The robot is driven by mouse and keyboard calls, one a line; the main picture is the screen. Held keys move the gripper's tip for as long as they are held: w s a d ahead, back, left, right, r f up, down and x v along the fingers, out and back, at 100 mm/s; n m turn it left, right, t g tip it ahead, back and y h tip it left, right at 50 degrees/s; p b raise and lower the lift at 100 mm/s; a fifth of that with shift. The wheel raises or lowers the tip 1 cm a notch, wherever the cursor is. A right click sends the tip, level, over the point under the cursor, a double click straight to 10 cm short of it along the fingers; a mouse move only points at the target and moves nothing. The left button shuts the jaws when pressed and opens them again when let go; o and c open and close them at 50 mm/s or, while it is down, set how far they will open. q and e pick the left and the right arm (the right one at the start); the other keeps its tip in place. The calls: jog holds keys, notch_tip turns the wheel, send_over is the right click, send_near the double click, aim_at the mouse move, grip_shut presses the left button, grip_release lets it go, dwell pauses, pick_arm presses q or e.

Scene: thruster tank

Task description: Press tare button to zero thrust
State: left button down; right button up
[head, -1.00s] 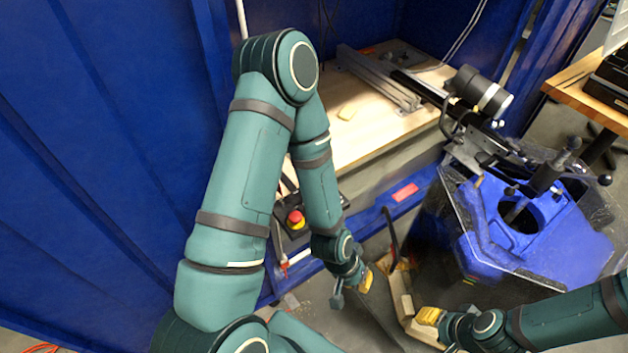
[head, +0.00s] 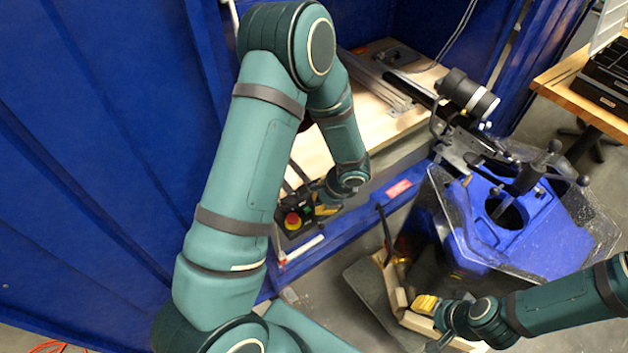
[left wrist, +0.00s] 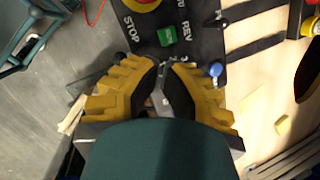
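A black control box (head: 283,229) sits at the front of the bench, with a red stop knob (head: 292,218) on a yellow base. In the left wrist view its panel (left wrist: 203,45) bears a green button (left wrist: 167,36), the words STOP and REV, and a blue round-tipped part (left wrist: 215,69). I cannot read any tare label. My left gripper (head: 326,209) is at the box's right side in the head view. In the left wrist view its yellow fingers (left wrist: 167,63) are close together with a narrow empty gap. My right gripper (head: 427,304) is low, far from the box.
The wooden bench (head: 375,133) carries a metal rail (head: 388,88). A blue tank (head: 560,235) with a clear lid and a motor (head: 468,94) stands to the right. Blue walls (head: 90,130) enclose the left. A wooden table (head: 560,85) is at far right.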

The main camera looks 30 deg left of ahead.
pick_arm(q)
jog(key=w+a+r+m+t+y+p, duration=0.1)
jog(key=w+a+r+t+y, duration=0.1)
jog(key=w+a+r+y, duration=0.2)
jog(key=w+a+r, duration=0.3)
jog(key=r, duration=0.2)
jog(key=shift+w+m+y, duration=0.25)
jog(key=shift+m+y, duration=0.05)
jog(key=shift+a+f, duration=0.1)
jog(key=shift+f, duration=0.1)
jog(key=b, duration=0.5)
send_over(313, 184)
jog(key=f, duration=0.7)
jog(key=shift+w+a+f, duration=0.1)
jog(key=shift+w+f, duration=0.1)
jog(key=shift+f, duration=0.05)
jog(key=shift+f+b, duration=0.3)
jog(key=shift+f, duration=0.25)
jog(key=shift+f+b, duration=0.4)
jog(key=shift+b, duration=0.25)
